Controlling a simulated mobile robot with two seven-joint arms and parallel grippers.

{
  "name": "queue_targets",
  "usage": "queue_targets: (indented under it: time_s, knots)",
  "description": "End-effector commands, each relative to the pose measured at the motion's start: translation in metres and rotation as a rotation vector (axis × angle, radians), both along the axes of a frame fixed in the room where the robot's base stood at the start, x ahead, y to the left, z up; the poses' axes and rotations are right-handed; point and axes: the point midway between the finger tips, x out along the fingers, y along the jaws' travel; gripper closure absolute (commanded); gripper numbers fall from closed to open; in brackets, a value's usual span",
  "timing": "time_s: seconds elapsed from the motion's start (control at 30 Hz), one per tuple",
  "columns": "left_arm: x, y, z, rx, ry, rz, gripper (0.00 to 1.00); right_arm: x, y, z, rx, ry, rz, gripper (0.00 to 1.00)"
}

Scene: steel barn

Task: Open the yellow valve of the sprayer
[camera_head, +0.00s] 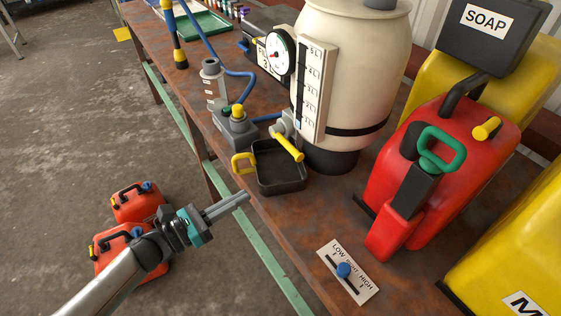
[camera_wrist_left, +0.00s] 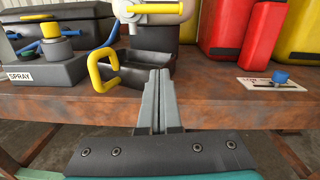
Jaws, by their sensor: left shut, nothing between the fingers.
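The sprayer is a cream tank (camera_head: 350,75) with a gauge and a level scale, standing on the rusty bench. Its yellow valve lever (camera_head: 289,147) sits on a grey tap low on the tank, over a black tray (camera_head: 278,177) with a yellow handle. In the left wrist view the lever (camera_wrist_left: 157,8) runs across the top edge, above the tray (camera_wrist_left: 152,62). My left gripper (camera_head: 244,197) is shut and empty at the bench's front edge, short of the tray. Its fingertips (camera_wrist_left: 160,74) are apart from the lever. My right gripper is not seen.
A grey spray unit (camera_head: 236,130) with a yellow knob and blue hose stands left of the tray. A red can (camera_head: 430,170) and yellow containers stand right. A LOW-HIGH slider plate (camera_head: 347,271) lies near the front edge. Red cans (camera_head: 135,203) are on the floor.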

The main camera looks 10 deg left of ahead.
Motion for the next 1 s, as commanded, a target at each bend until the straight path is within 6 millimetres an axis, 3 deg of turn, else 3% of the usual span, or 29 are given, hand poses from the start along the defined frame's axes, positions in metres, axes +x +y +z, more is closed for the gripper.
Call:
queue_targets:
  time_s: [0.17, 0.57, 1.0]
  knots:
    - [-0.002, -0.005, 0.012, 0.058, -0.076, -0.037, 1.0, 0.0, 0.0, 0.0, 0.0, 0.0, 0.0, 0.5]
    - [0.0, -0.007, 0.012, 0.059, -0.078, -0.037, 1.0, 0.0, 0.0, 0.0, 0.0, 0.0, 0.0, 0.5]
    - [0.05, -0.051, 0.016, 0.057, -0.079, -0.037, 1.0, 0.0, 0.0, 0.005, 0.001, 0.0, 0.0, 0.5]
